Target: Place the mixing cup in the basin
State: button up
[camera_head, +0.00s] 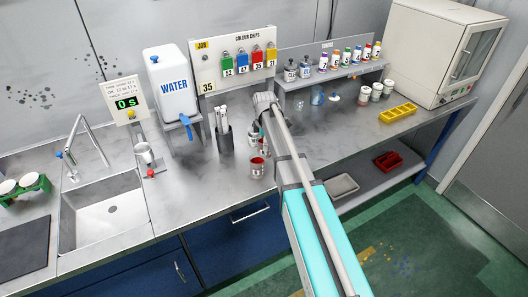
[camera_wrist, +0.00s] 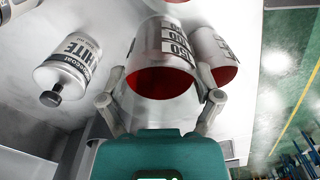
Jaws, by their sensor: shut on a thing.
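In the head view a small red-mouthed cup (camera_head: 258,168) shows at the counter's front, below the end of my arm; my fingers there are too small to make out. The basin (camera_head: 84,222) is a steel sink at the left of the counter, with a drain and tap. It looks empty.
A stirrer holder (camera_head: 224,138), water tank (camera_head: 172,85), metal cup (camera_head: 144,153) and timer (camera_head: 126,104) stand along the counter toward the basin.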

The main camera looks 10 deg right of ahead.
jog(key=shift+f, duration=0.1)
jog(key=shift+f+b, duration=1.85)
jog(key=shift+b, duration=0.15)
jog(key=shift+f, duration=0.15)
jog(key=o, duration=0.8)
notch_tip(320, 180, up, 12)
jog(key=p, duration=1.2)
jog(key=shift+r, duration=0.2)
